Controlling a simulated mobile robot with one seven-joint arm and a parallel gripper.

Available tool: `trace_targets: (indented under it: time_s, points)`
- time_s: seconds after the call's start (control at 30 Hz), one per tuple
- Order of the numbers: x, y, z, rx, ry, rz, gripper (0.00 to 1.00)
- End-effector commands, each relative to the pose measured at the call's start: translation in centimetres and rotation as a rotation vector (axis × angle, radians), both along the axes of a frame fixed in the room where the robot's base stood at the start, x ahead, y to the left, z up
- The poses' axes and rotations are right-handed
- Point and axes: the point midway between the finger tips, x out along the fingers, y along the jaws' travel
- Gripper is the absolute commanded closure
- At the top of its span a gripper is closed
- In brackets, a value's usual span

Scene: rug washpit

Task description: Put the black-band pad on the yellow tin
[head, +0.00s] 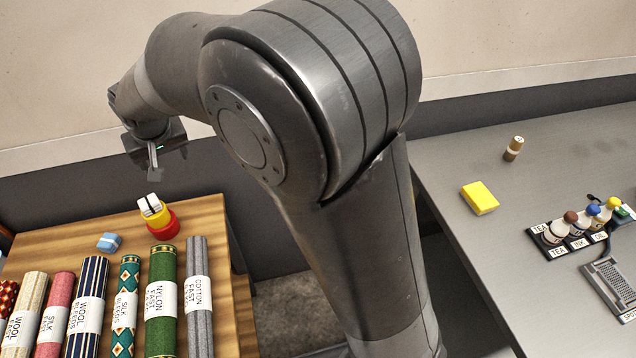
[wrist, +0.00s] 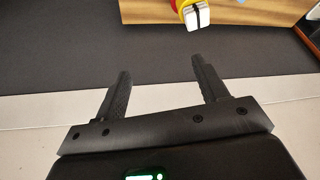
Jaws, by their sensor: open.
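The white pad with a black band (head: 150,206) rests on top of the yellow tin (head: 160,217), which stands on or against a red round piece (head: 164,231) on the wooden table. The pad also shows at the top of the wrist view (wrist: 196,17), with bits of yellow and red beside it. My gripper (head: 154,172) is open and empty, above and apart from the pad. In the wrist view its two fingers (wrist: 163,82) are spread with nothing between them. The pad hides part of the tin's top.
A blue pad (head: 109,242) lies left of the tin on the wooden table (head: 205,215). Several labelled rug rolls (head: 161,300) line the front. On the grey table at right are a yellow block (head: 479,198), a small cylinder (head: 513,148), a rack of bottles (head: 548,240) and a metal grille (head: 611,285).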

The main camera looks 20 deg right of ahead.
Motion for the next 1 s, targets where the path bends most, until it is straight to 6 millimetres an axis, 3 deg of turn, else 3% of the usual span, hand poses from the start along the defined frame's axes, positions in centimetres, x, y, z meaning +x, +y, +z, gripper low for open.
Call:
trace_targets:
  time_s: [0.03, 0.2, 0.5, 0.8, 1.0]
  points:
    - [-0.3, -2.8, 1.6, 0.013, -0.002, -0.027, 0.34]
    - [-2.6, -10.5, 5.1, 0.035, -0.007, -0.083, 0.34]
    - [-9.5, -22.0, 8.8, 0.048, -0.036, -0.176, 0.34]
    - [-18.5, -29.6, 9.1, 0.021, -0.08, -0.266, 0.34]
    - [-22.8, -32.0, 8.1, -0.006, -0.1, -0.309, 0.34]
